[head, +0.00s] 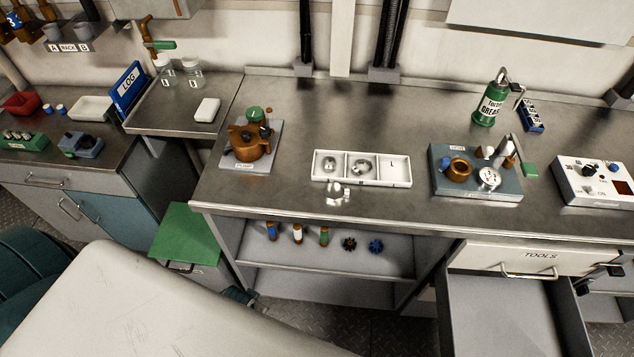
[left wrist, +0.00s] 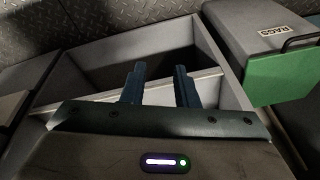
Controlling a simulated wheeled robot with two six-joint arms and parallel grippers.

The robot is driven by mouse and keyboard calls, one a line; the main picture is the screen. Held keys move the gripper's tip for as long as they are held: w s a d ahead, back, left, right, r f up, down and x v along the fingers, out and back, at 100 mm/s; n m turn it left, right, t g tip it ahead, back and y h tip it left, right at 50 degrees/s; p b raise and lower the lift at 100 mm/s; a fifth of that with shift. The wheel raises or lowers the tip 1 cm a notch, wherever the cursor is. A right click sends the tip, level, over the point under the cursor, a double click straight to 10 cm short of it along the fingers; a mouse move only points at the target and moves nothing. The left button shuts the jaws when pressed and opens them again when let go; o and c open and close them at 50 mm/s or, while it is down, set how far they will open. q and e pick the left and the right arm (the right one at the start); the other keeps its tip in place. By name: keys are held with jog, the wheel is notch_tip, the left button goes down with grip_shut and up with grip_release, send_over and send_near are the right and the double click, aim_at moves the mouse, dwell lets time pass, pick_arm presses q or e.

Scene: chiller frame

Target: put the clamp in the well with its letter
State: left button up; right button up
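A shiny metal clamp (head: 338,192) lies on the steel bench just in front of a white tray (head: 362,182) with three wells. Its letter is too small to read. The left and middle wells each hold a shiny metal piece (head: 330,166), (head: 362,166). The right well (head: 394,168) is empty and has a small dark mark on its floor that I cannot read surely. My left gripper (left wrist: 158,88) is open and empty in the left wrist view, low down over a grey open compartment, away from the clamp. I do not make out my right gripper.
A brown pump (head: 251,142) stands left of the tray and a blue-grey fixture with a gauge (head: 476,172) right of it. An open tools drawer (head: 510,310) juts out at lower right. A green-lidded rags bin (head: 187,235) stands left. Small parts line the shelf below.

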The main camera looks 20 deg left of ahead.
pick_arm(q)
jog(key=w+d+r+p, duration=0.1)
jog(key=w+r+p, duration=0.1)
jog(key=r, duration=0.8)
jog(key=w+d+r+p, duration=0.1)
jog(key=w+r, duration=0.2)
jog(key=r, duration=0.7)
notch_tip(320, 180, up, 16)
jog(key=f+g+h, duration=0.1)
send_over(326, 186)
jog(key=s, duration=0.1)
jog(key=shift+s+a+r+m, duration=0.1)
jog(key=shift+s+r+m, duration=0.15)
jog(key=shift+m, duration=0.15)
jog(key=shift+w+f+p, duration=0.3)
jog(key=shift+f, duration=0.6)
jog(key=f+p, duration=0.1)
jog(key=f, duration=0.1)
jog(key=f+p, duration=0.1)
jog(key=f, duration=0.1)
jog(key=shift+w+f+p, duration=0.2)
jog(key=shift+f+p, duration=0.1)
jog(key=shift+p, duration=0.1)
jog(key=shift+w+f, duration=0.1)
jog(key=shift+f, duration=0.35)
grip_shut()
